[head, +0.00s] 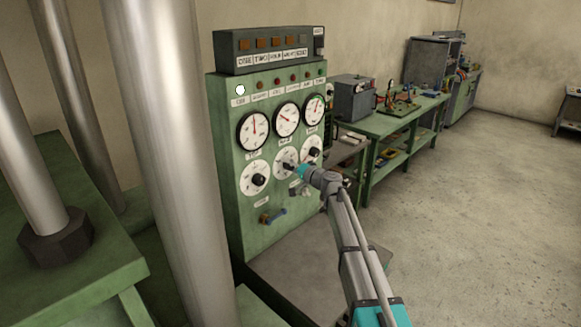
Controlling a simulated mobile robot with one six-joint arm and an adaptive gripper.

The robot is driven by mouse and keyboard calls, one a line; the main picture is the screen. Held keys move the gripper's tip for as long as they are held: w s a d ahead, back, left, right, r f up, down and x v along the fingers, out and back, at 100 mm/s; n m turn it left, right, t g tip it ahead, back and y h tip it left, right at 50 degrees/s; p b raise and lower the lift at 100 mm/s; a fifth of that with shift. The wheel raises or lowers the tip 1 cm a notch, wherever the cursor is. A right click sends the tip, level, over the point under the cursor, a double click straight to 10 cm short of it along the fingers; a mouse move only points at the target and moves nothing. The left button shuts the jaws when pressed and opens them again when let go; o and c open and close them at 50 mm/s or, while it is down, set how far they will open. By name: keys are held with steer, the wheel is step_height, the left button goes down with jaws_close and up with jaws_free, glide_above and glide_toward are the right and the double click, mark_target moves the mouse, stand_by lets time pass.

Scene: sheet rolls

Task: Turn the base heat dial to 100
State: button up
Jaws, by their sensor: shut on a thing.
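A green control cabinet (226,178) carries a row of three white dials with black knobs: a left dial (247,184), a middle dial (282,157) and a right dial (311,144). Their labels are too small to read, so I cannot tell which is the base heat dial. My gripper (289,167) reaches in from the lower right and is shut on the knob of the middle dial. The gripper hides most of that knob, and its setting cannot be read.
Three round gauges sit above the dials, the left one (253,130) nearest. Thick metal columns (160,130) stand close on the left. A green workbench (390,122) stands behind. The floor on the right is clear.

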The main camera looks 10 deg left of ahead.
steer(key=m, duration=0.4)
steer(key=shift+m, duration=0.3)
steer(key=m, duration=0.4)
steer(key=shift+m, duration=0.4)
steer(key=o, duration=1.1)
steer(key=shift+o, duration=0.2)
steer(key=v, duration=1.2)
steer(key=shift+s+f, duration=0.1)
